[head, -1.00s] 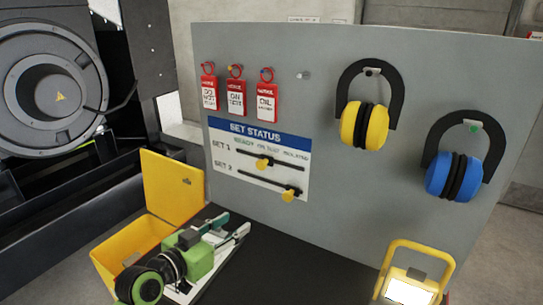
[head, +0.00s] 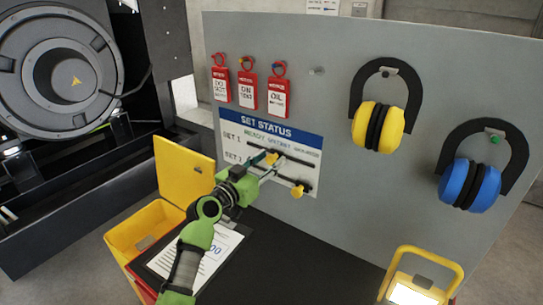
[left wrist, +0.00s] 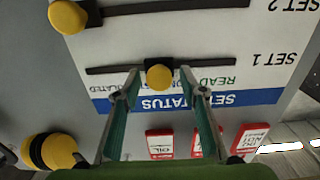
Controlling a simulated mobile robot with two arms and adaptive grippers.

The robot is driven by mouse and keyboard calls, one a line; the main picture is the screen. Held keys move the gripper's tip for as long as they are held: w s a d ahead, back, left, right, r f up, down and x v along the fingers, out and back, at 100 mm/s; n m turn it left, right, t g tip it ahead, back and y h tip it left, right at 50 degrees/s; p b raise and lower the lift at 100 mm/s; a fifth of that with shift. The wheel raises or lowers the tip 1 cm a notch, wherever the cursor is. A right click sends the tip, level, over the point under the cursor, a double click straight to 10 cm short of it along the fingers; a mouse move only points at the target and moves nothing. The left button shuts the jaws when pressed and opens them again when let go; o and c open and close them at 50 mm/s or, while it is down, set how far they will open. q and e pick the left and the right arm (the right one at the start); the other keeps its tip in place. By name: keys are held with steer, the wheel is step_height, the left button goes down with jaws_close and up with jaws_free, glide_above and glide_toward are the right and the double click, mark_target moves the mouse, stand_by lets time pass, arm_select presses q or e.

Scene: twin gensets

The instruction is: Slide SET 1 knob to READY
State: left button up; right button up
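The status board (head: 240,160) has two dark horizontal slots with yellow knobs. The SET 1 knob (head: 271,157) is in the upper slot, to the right of the word READY; it also shows in the left wrist view (left wrist: 159,77). My left gripper (head: 266,165) is at the board; in the left wrist view (left wrist: 158,84) its two open fingertips stand one on each side of the SET 1 knob. Small gaps seem to show, but I cannot tell whether either finger touches it. The SET 2 knob (head: 297,191) is in the lower slot. My right gripper is not in view.
Red tags (head: 248,90) hang above the board. Yellow (head: 378,127) and blue (head: 470,185) ear defenders hang to the right. Below are an open yellow box (head: 140,228), a paper sheet (head: 208,255) and a yellow work lamp (head: 425,255).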

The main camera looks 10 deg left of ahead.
mark_target(256, 146)
arm_select(q)
steer(key=shift+w+d, duration=0.25)
steer(key=shift+w, duration=0.3)
steer(key=shift+w+d, duration=0.1)
steer(key=shift+w, duration=0.05)
steer(key=shift+c, duration=0.7)
jaws_close()
steer(key=shift+a+f, duration=0.1)
steer(key=shift+a, duration=0.15)
steer(key=w+a+b, duration=0.1)
steer(key=a+b, duration=0.1)
steer(key=w+a+b, duration=0.1)
steer(key=a+b, duration=0.1)
steer(key=b, duration=0.1)
steer(key=w+a+b, duration=0.1)
steer(key=a+b, duration=0.2)
steer(key=shift+f, duration=0.2)
steer(key=shift+w+a+b, duration=0.1)
steer(key=shift+a+b, duration=0.2)
steer(key=shift+b, duration=0.25)
steer(key=shift+w+a+r, duration=0.1)
steer(key=shift+a+r, duration=0.2)
steer(key=shift+a, duration=0.05)
steer(key=shift+r, duration=0.1)
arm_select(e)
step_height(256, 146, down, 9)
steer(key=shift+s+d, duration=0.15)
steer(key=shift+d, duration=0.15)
